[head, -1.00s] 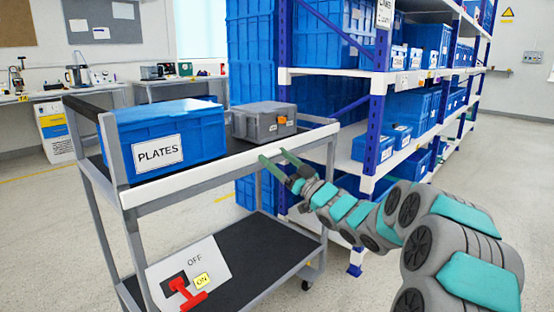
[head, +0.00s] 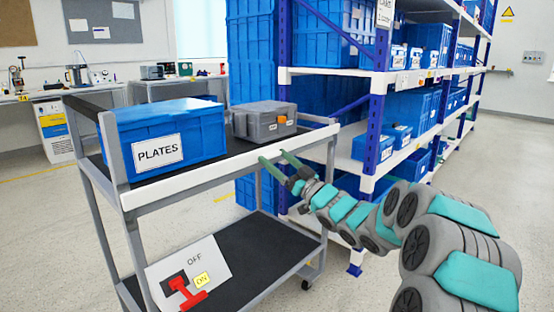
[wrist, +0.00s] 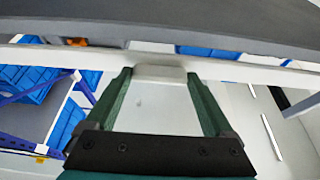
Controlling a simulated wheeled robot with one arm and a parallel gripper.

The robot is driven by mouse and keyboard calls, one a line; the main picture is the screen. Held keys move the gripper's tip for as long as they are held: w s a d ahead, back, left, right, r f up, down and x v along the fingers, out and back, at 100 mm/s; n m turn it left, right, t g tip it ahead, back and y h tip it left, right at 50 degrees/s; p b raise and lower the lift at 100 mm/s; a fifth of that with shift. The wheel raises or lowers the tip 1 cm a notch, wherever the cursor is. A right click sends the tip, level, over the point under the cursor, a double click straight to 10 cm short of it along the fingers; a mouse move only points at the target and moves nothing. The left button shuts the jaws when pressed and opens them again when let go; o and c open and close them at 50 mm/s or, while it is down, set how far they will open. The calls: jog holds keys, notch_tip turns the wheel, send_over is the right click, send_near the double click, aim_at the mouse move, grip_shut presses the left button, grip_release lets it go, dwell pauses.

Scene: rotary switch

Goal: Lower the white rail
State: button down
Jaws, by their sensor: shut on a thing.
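The white rail (head: 205,180) runs along the near long edge of the cart's top shelf. In the wrist view the rail (wrist: 232,71) crosses the picture, with a pale block (wrist: 158,74) of it between my fingertips. My gripper (head: 273,156) is at the rail, right of its middle, and is shut on it with the fingers apart around that part. In the wrist view my gripper (wrist: 158,78) hides little of the rail. The rail stands at about the height of the top shelf.
On the cart's top shelf are a blue PLATES crate (head: 165,135) and a grey case (head: 264,121). A red rotary switch (head: 186,294) on an OFF/ON panel (head: 215,262) sits low on the cart. Blue racking (head: 376,130) stands close behind my arm. Floor is open at right.

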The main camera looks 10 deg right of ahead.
notch_tip(320, 180, down, 6)
jog(key=shift+r+b, duration=0.2)
jog(key=shift+b, duration=0.6)
jog(key=shift+c, duration=0.2)
grip_release()
jog(key=shift+o, duration=0.2)
jog(key=shift+r, duration=0.1)
jog(key=v, duration=0.8)
jog(key=shift+w, duration=0.1)
